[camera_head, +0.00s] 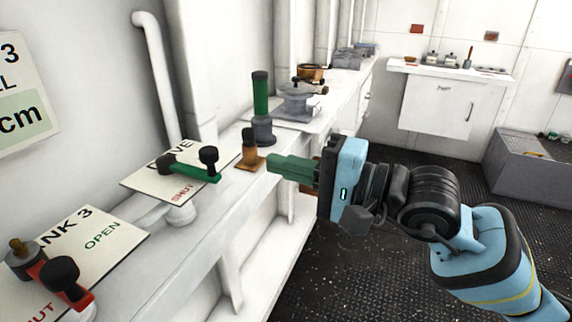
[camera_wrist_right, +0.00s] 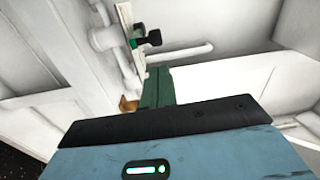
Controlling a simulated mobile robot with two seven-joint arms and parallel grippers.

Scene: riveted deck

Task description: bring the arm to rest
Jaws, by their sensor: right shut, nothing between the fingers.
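My right arm (camera_head: 430,203) reaches in from the lower right in the head view. Its gripper (camera_head: 272,170) points left over the front edge of the white bench (camera_head: 215,215). The green fingers are together with nothing between them. The fingers also show in the right wrist view (camera_wrist_right: 157,88), beyond the dark gripper body. The fingertips are close to a small brown-based fitting (camera_head: 250,160) on the bench; I cannot tell whether they touch. My left gripper is not in view.
A green-handled valve (camera_head: 190,170) and a red-handled valve (camera_head: 62,282) stand on labelled plates at left. A dark post with a green grip (camera_head: 261,105) stands behind the fitting. A wall cabinet (camera_head: 437,105) and a grey box (camera_head: 535,165) are farther back. Deck floor (camera_head: 400,270) is open.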

